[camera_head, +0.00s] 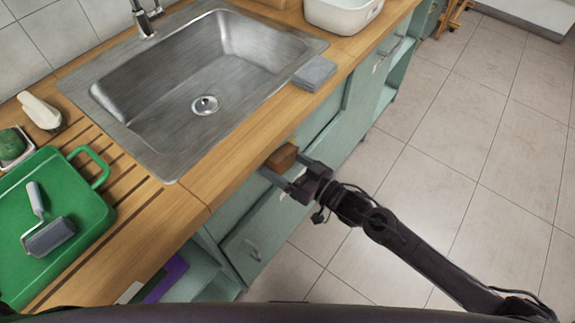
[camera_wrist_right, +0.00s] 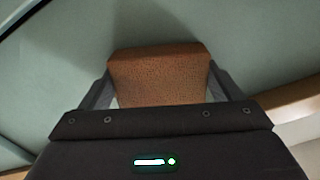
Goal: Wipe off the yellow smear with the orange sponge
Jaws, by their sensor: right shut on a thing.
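The orange-brown sponge (camera_head: 281,158) is held between the fingers of my right gripper (camera_head: 280,172), at the front of the teal cabinet just below the counter edge. In the right wrist view the sponge (camera_wrist_right: 160,75) fills the space between the two fingers, with the pale teal cabinet face behind it. I cannot tell whether the sponge touches the cabinet. My left gripper is not in view.
The wooden counter (camera_head: 240,155) overhangs just above the gripper, with a steel sink (camera_head: 190,75) set in it. A grey folded cloth (camera_head: 315,73) lies by the sink. Open tiled floor (camera_head: 450,130) lies right.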

